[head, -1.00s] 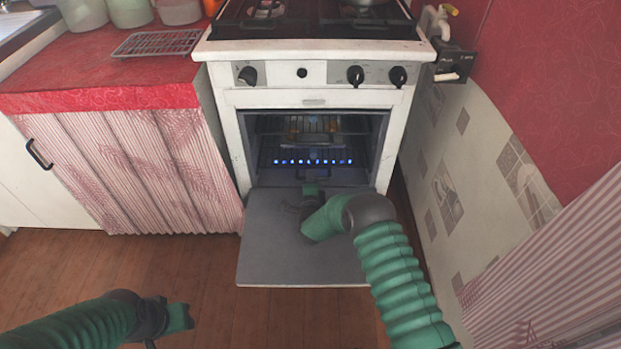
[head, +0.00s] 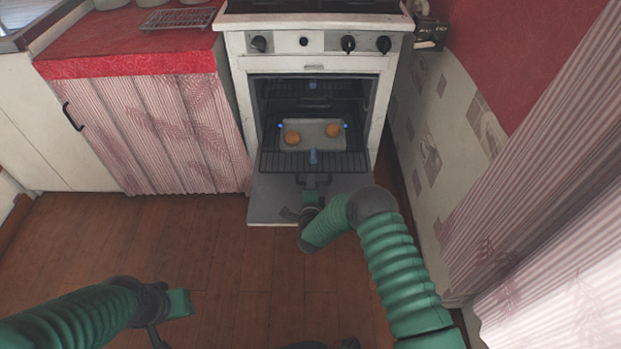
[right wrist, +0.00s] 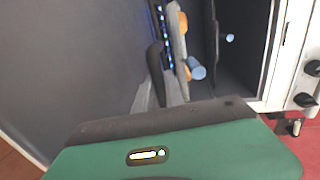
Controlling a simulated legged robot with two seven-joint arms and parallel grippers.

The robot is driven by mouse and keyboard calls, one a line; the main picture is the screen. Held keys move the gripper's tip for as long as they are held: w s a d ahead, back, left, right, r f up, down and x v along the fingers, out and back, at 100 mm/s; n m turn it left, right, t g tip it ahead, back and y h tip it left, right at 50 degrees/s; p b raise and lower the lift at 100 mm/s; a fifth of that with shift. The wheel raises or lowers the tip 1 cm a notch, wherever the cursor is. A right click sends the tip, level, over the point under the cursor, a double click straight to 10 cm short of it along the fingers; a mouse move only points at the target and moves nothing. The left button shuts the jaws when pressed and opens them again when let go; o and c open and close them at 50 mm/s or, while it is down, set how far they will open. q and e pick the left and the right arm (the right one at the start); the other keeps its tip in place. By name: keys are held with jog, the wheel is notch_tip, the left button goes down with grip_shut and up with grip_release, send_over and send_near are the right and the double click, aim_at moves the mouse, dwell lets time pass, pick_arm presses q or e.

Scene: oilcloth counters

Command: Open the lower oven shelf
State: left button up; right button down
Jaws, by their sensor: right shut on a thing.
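The lower oven shelf (head: 280,163) is a dark wire rack, drawn partly out over the open door. Its dark handle (head: 318,180) is at the front middle. My right gripper (head: 311,194) is shut on this handle, low over the door; its fingers also show in the right wrist view (right wrist: 164,88), beside the dark handle. A grey tray (head: 314,142) with two round brown items lies on the shelf. The white oven (head: 240,120) stands with its grey door (head: 270,200) folded down. My left gripper (head: 178,303) is over the floor at lower left, away from the oven; its jaw opening is unclear.
A curtained counter (head: 160,130) with a red top stands left of the oven. A tiled wall (head: 445,120) and striped curtain (head: 530,170) are close on the right. The wooden floor (head: 230,270) in front is clear apart from my arms.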

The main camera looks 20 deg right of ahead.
jog(key=shift+s+a+f, duration=0.2)
jog(key=shift+s, duration=0.35)
jog(key=c, duration=1.4)
grip_release()
jog(key=shift+w, duration=0.1)
jog(key=shift+r, duration=0.1)
jog(key=shift+s+r+p, duration=0.15)
jog(key=shift+s+p, duration=0.2)
jog(key=shift+p, duration=0.05)
jog(key=p+v, duration=0.6)
jog(key=v, duration=1)
